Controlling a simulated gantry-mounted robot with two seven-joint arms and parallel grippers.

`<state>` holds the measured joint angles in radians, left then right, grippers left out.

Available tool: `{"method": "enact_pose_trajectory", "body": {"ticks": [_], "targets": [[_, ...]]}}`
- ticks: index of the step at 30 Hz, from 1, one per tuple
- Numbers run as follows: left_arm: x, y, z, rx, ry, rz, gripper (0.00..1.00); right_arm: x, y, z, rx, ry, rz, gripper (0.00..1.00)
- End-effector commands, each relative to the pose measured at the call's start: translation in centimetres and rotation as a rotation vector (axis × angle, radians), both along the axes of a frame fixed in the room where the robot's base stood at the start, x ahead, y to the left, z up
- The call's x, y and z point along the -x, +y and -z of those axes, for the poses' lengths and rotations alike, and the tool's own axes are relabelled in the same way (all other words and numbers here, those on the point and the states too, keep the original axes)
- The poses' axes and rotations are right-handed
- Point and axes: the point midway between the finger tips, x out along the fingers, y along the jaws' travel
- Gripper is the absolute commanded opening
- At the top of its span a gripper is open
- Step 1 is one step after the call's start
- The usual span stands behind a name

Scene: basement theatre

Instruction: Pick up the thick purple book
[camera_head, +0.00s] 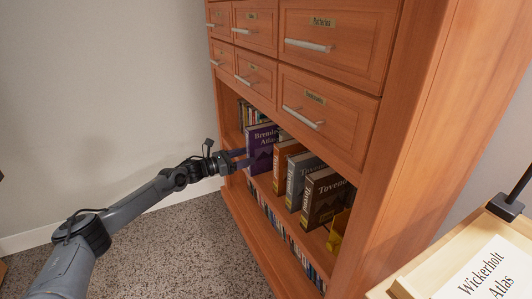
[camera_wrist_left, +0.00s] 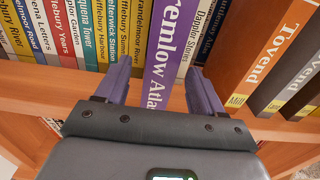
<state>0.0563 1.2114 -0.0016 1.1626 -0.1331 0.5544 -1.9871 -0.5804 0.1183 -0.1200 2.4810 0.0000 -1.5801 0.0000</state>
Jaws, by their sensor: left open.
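The thick purple book (camera_head: 262,150) stands upright on the open shelf of the wooden bookcase, its spine and part of its cover facing me. It also shows in the left wrist view (camera_wrist_left: 170,50), with white lettering on its spine. My left gripper (camera_head: 240,158) is open at the book's lower spine. In the left wrist view its two fingers (camera_wrist_left: 158,90) stand apart on either side of the lower spine. I cannot tell whether they touch it. My right gripper is not in view.
An orange book (camera_head: 287,162), a grey book (camera_head: 301,178) and a brown book (camera_head: 324,199) stand to the right. Several thinner books (camera_wrist_left: 75,35) stand close on the left. Drawers (camera_head: 335,42) overhang the shelf. A light wooden surface with a paper label (camera_head: 485,268) is at lower right.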

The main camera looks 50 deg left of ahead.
Motion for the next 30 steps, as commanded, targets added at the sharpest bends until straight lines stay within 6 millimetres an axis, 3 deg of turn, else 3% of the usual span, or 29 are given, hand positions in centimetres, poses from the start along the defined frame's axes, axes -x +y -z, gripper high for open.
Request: {"method": "enact_pose_trajectory", "body": {"ticks": [14, 30], "targets": [[-1.3, -0.2, 0.1, 0.0, -0.001, 0.0, 0.68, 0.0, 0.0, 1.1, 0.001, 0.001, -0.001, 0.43], [-5.2, -1.0, 0.1, 0.002, -0.003, -0.001, 0.68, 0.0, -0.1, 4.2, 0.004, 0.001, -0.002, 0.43]]}}
